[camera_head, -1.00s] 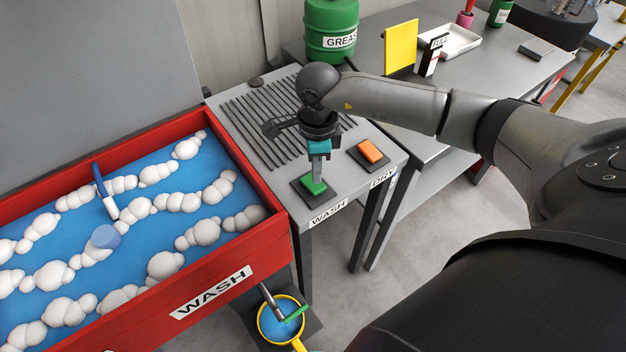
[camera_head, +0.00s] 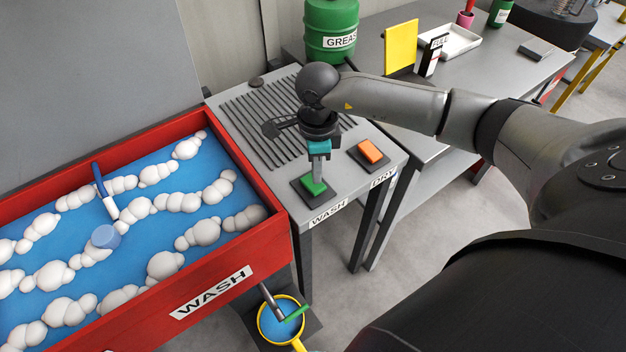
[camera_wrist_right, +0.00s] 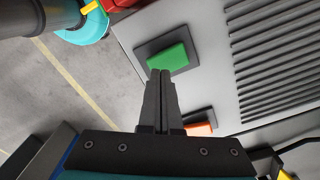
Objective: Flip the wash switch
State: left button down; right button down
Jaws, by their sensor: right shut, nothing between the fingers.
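The wash switch is a green rocker (camera_head: 313,186) on a dark square plate, beside the WASH label (camera_head: 328,212) on the grey table. It also shows in the right wrist view (camera_wrist_right: 167,58), just beyond my fingertips. My right gripper (camera_head: 318,178) points down with its fingers shut and empty, its tips at or just above the green switch. I cannot tell whether they touch it. In the right wrist view the shut fingers (camera_wrist_right: 161,74) end at the switch's near edge. My left gripper is not in view.
An orange switch (camera_head: 370,151) by the DRY label (camera_head: 383,177) sits to the right. A red wash tub (camera_head: 252,245) with blue water and white foam stands left. A grooved rack (camera_head: 262,130) lies behind. A yellow-rimmed bucket (camera_head: 282,320) is below.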

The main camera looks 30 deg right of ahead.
aim_at(317, 186)
jog(key=shift+f+b, duration=1.25)
jog(key=shift+f, duration=0.15)
dwell(0.6)
jog(key=shift+r, duration=0.1)
jog(key=shift+r+p, duration=2.5)
jog(key=shift+r, duration=1)
